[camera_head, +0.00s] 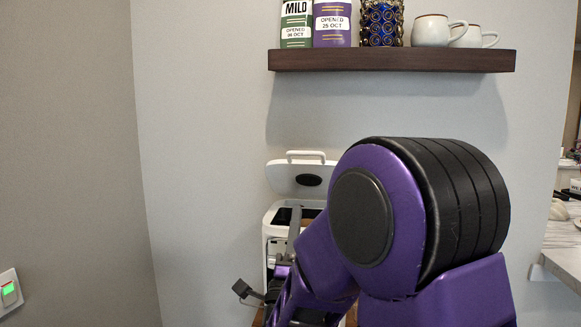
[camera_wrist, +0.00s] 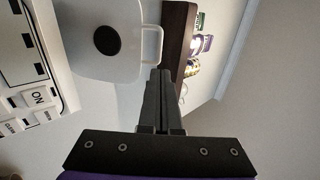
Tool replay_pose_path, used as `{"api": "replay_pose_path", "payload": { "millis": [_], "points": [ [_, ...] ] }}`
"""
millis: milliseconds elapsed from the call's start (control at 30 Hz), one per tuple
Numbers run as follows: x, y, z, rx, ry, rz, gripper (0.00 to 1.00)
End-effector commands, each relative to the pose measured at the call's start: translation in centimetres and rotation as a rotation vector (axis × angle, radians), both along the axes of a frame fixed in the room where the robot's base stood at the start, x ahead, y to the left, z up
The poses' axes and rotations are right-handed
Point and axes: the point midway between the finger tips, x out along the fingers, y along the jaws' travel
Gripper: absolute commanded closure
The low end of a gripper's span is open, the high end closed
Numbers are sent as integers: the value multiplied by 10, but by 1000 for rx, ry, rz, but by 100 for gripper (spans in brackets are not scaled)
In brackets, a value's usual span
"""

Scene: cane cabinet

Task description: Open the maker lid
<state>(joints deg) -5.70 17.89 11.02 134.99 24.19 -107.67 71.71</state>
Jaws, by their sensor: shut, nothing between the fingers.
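The white maker (camera_head: 275,218) stands against the wall, partly hidden behind my purple arm. Its lid (camera_head: 290,180) is raised and stands upright at the back, with a dark oval on its inner face and a handle (camera_head: 305,154) on its top edge. In the wrist view the lid (camera_wrist: 78,50) and the maker's body with an ON button (camera_wrist: 38,97) appear sideways at left. My gripper (camera_wrist: 160,72) is shut and empty, its tips near the lid handle in the picture; contact is unclear. In the head view its grey fingers (camera_head: 295,228) show in front of the maker's open top.
A dark wall shelf (camera_head: 390,60) above the maker holds canisters (camera_head: 332,22), a blue patterned jar (camera_head: 381,22) and white mugs (camera_head: 432,30). A marble-topped counter (camera_head: 562,250) is at right. A green-lit switch (camera_head: 9,293) is on the left wall.

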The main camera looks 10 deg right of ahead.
Motion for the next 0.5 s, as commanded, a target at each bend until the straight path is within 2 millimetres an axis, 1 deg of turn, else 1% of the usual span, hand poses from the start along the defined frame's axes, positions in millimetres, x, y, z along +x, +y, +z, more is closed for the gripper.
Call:
{"api": "replay_pose_path", "payload": {
  "millis": [167, 400, 500],
  "points": [
    [21, -8, 21, 0, -5, -4, 100],
    [60, -20, 54, -1, -3, -4, 100],
    [73, -24, 66, -2, -3, -3, 100]
  ]
}}
